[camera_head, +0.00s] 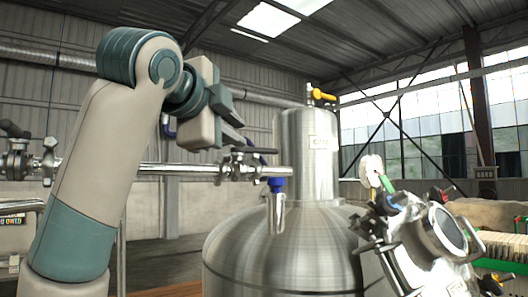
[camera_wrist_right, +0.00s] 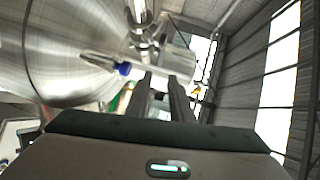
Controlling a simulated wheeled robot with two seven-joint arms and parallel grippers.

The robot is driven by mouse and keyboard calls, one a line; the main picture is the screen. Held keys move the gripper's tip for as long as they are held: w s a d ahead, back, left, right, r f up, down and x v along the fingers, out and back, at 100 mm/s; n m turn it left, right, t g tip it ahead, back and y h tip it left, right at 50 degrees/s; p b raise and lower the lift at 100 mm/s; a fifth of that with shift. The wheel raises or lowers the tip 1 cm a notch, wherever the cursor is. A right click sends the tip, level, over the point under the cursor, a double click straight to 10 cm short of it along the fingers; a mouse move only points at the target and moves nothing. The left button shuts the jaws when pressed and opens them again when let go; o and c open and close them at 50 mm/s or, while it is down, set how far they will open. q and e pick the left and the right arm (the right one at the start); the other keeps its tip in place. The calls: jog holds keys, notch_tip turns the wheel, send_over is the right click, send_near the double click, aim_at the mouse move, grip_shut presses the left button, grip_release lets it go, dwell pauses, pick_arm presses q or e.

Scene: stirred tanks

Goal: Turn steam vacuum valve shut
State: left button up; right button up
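A valve with a black lever (camera_head: 254,150) sits on the steel pipe beside the tank, above a blue fitting (camera_head: 276,184). The lever lies roughly along the pipe. No readable label shows whether this is the steam vacuum valve. My right gripper (camera_head: 236,128) is just above and left of the lever; contact cannot be told. In the right wrist view its two dark fingers (camera_wrist_right: 163,84) stand apart, with a gap between them and pipework beyond. The blue fitting also shows in the wrist view (camera_wrist_right: 122,68). My left gripper is not in view.
The steel tank (camera_head: 290,250) fills the lower middle. A yellow-handled valve (camera_head: 322,95) tops its neck. More valves (camera_head: 30,160) stand at the far left of the pipe. A cluster of metal fittings with a round glass (camera_head: 445,232) is at right.

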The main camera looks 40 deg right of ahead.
aim_at(263, 149)
jog(key=p+x, duration=0.6)
jog(key=x, duration=1)
jog(key=shift+r+p, duration=0.2)
jog(key=shift+p, duration=0.15)
jog(key=shift+w+d+f, duration=0.2)
jog(key=shift+w+d, duration=0.15)
jog(key=shift+d, duration=0.2)
grip_shut()
